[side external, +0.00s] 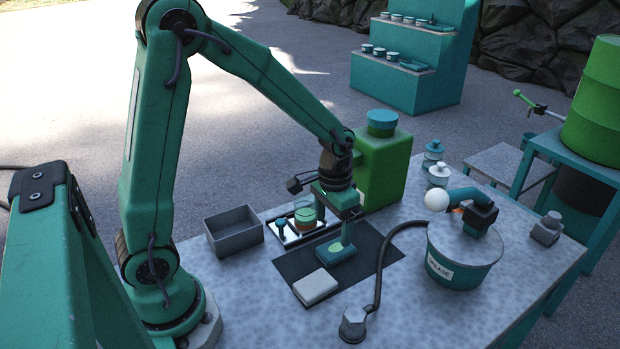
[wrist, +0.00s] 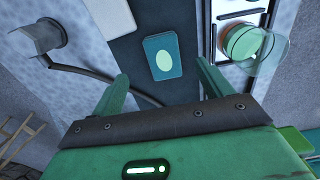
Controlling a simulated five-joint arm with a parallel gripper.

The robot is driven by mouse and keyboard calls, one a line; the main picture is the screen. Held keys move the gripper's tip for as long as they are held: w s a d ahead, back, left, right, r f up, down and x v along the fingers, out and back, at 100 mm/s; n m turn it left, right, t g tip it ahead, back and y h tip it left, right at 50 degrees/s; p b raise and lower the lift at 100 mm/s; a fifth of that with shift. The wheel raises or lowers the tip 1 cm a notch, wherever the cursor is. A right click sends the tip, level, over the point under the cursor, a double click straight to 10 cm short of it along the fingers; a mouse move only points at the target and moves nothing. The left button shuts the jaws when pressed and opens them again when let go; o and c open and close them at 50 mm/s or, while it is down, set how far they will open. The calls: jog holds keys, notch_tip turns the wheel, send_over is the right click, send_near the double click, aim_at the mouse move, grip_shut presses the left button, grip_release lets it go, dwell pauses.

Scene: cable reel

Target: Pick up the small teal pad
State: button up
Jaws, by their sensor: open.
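The small teal pad (side external: 337,251) lies on a dark mat (side external: 372,250) on the table. In the wrist view the teal pad (wrist: 163,57) is a rounded rectangle with a pale green oval on top. My gripper (side external: 336,226) is above the pad, pointing down, open and empty. In the wrist view the fingertips of my gripper (wrist: 162,70) stand apart, with the pad in the gap between and just beyond them. The side view does not clearly show the height left between fingertips and pad.
A pale grey pad (side external: 315,287) lies beside the teal one on the mat. A black cable (side external: 381,268) and a grease tub (side external: 463,255) are to the right.

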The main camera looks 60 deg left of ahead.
aim_at(331, 250)
jog(key=shift+f, duration=0.25)
jog(key=shift+f, duration=1.15)
jog(key=shift+f, duration=0.1)
jog(key=shift+a+f, duration=0.2)
jog(key=shift+f, duration=2.35)
jog(key=shift+c, duration=0.2)
jog(key=c, duration=1.1)
jog(key=shift+w+r, duration=0.1)
jog(key=shift+r, duration=0.1)
